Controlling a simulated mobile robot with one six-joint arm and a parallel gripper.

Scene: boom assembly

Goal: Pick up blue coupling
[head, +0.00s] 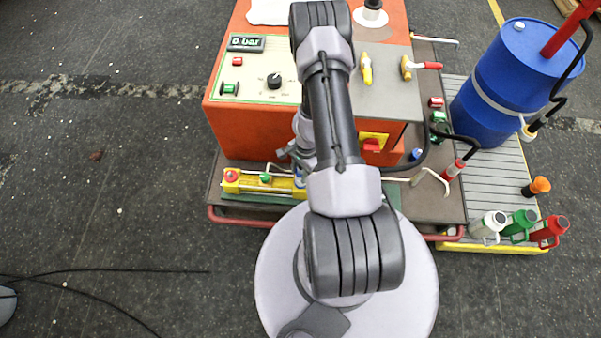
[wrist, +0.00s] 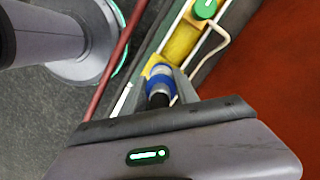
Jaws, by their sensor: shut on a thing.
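The blue coupling (wrist: 160,85) shows in the wrist view as a short blue ring with a pale metal end and a dark part behind it. It sits at the end of a yellow block (wrist: 180,45) and seems to touch it. My gripper (wrist: 163,80) is shut on the coupling, one grey finger on each side. In the head view a small bit of blue coupling (head: 299,179) shows at the right end of the yellow unit (head: 250,182). My arm hides most of the gripper there.
The orange machine (head: 222,108) stands behind the yellow unit. A red rail (head: 240,222) runs along the cart's front edge. To the right are a blue drum (head: 510,85), several bottles (head: 520,226) and a red-handled wand (head: 453,169). The floor at left is mostly open, with black cables.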

